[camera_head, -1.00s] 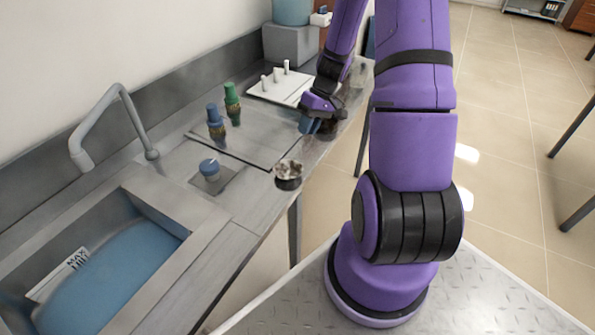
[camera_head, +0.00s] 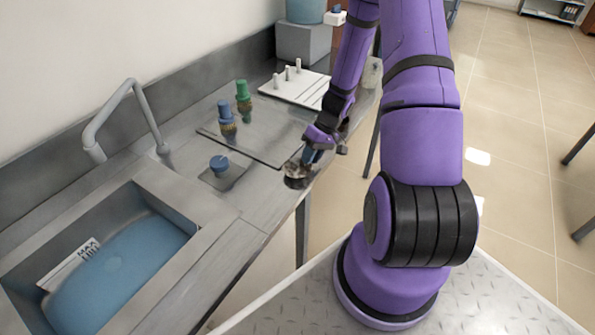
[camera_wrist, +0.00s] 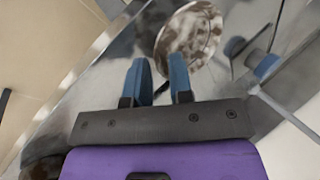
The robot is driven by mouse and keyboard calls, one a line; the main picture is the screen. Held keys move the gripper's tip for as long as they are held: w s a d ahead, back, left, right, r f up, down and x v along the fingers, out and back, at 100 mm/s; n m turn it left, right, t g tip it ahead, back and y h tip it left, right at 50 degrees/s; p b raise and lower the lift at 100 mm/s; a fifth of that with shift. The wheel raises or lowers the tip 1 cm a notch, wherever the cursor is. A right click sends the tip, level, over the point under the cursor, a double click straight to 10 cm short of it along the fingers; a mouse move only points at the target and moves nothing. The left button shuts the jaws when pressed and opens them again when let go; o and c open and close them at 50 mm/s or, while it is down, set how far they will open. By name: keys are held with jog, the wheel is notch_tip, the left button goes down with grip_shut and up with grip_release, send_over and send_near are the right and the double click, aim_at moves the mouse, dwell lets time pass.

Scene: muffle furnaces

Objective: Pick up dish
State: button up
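The dish (camera_head: 296,180) is a small round dark bowl near the front edge of the counter in the head view. In the wrist view the dish (camera_wrist: 188,36) shows a mottled brown and white inside. My gripper (camera_head: 312,155) is right above and beside it, pointing down. In the wrist view my gripper (camera_wrist: 160,72) has two blue fingers apart, with a clear gap between them. The right finger's tip overlaps the near part of the dish in that view; I cannot tell whether they touch.
A glass-like plate (camera_head: 262,138) lies behind the dish. A blue-topped bottle (camera_head: 227,120) and a green-topped bottle (camera_head: 243,98) stand there. A blue-knobbed fitting (camera_head: 220,165) is to the left. The sink (camera_head: 185,205) and faucet (camera_head: 130,95) are further left. A white pegged board (camera_head: 300,88) lies behind.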

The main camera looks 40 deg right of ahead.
jog(key=shift+x, duration=0.9)
grip_shut()
jog(key=shift+r, duration=0.15)
